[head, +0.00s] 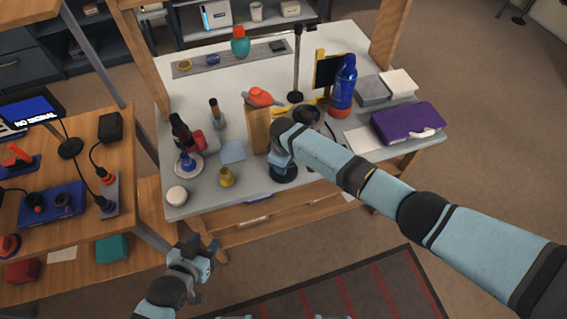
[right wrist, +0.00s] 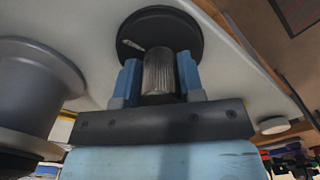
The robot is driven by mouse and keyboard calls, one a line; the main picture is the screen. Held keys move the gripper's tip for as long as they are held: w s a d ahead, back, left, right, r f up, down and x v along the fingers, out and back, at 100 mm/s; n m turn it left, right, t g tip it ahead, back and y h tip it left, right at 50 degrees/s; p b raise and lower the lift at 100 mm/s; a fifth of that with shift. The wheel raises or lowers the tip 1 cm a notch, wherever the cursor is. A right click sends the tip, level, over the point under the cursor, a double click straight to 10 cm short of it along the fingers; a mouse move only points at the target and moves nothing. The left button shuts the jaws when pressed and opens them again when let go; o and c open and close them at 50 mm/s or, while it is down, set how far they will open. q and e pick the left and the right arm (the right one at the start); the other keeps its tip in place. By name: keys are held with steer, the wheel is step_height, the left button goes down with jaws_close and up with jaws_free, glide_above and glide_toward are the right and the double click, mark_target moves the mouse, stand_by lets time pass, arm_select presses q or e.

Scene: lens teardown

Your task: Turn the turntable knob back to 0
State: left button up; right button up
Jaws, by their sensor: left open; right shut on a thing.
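In the right wrist view a ridged grey knob (right wrist: 159,80) stands on a round black disc (right wrist: 160,22). A short white pointer (right wrist: 131,45) shows on the disc beside the knob. The two blue fingers of my right gripper (right wrist: 159,68) are shut on the knob, one on each side. I cannot read any scale or a 0 mark. In the head view the black disc (head: 286,174) is at the bench's front edge, and my right arm hides the knob. My left gripper (head: 207,254) is open and empty, in front of the bench's left corner.
The white bench (head: 210,101) holds a blue bottle (head: 343,85), a purple case (head: 407,123), a wooden block (head: 257,130) and several small items. In the right wrist view a large grey cylinder (right wrist: 35,82) stands close left of the knob. A side table (head: 117,175) is at left.

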stand_by(0.3)
steer(key=o, duration=0.9)
steer(key=shift+r, duration=0.1)
step_height(320, 180, up, 14)
steer(key=shift+f, duration=0.15)
